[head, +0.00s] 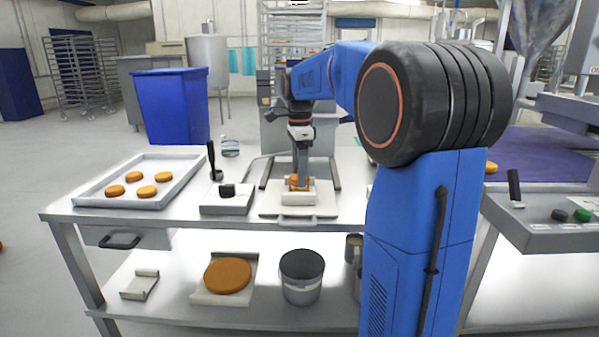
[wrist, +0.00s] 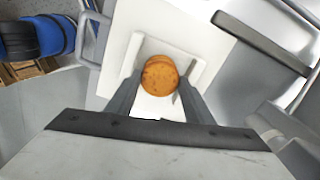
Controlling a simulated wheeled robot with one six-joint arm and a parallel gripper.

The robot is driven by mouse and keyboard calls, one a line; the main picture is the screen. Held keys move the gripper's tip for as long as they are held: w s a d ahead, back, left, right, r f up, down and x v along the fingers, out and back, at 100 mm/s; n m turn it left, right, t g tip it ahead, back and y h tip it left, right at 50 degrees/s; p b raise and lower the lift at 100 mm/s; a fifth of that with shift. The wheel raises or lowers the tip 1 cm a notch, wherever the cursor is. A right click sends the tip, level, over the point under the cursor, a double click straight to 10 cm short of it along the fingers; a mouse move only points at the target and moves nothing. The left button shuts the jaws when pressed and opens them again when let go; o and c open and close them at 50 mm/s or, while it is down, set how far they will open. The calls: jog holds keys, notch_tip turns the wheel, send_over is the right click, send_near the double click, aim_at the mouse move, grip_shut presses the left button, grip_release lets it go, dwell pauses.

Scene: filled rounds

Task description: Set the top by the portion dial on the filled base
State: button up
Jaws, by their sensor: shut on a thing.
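My gripper (head: 299,182) is shut on an orange-brown round (wrist: 159,75), with a finger on each side of it. The held round is within a pale U-shaped holder (wrist: 190,52) on a white board (head: 268,210). In the head view the held round (head: 295,181) shows just behind the holder's front block. Whether it rests on another round or hangs just above the holder cannot be told; what lies under it is hidden. The portion dial (head: 227,190) looks to be the black knob on a grey box left of the board.
A tray (head: 92,195) with several rounds stands at the table's left. A black lever (head: 212,160) rises behind the dial box. The lower shelf holds a large round (head: 228,275) and a grey bucket (head: 302,278). A control panel (head: 540,238) is at right.

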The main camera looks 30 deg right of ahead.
jog(key=shift+f, duration=0.25)
jog(key=o, duration=1.3)
jog(key=shift+r, duration=0.15)
jog(key=shift+r, duration=3.35)
